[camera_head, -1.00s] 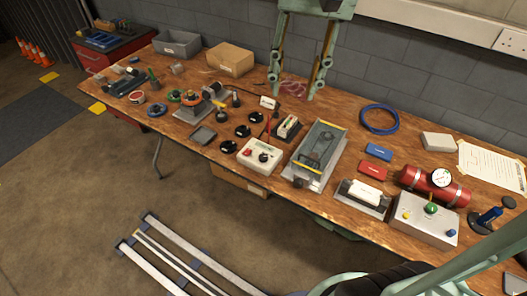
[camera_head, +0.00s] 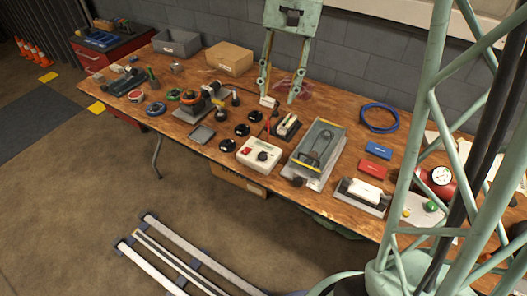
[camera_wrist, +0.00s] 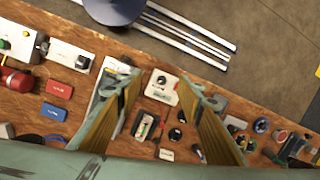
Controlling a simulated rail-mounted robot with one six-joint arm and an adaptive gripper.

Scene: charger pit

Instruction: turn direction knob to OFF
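The white control box (camera_head: 272,145) sits near the front edge of the bench, with a red switch (camera_head: 246,151) and a black round knob (camera_head: 262,155) on top. The knob's pointer direction and labels are too small to read. In the wrist view, the box (camera_wrist: 168,97) and its knob (camera_wrist: 161,80) lie between my finger outlines. My gripper (camera_head: 280,93) is open and empty, high above the back part of the bench, its fingers pointing down. It touches nothing. In the wrist view its two fingers (camera_wrist: 163,82) are spread wide.
Right of the box stands a grey tray-like fixture (camera_head: 313,178). Several black discs (camera_head: 227,145) lie left of it. A small device with a red lever (camera_head: 285,128) stands behind. Red (camera_head: 371,169) and blue (camera_head: 378,150) blocks lie right. My arm hides the bench's right end.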

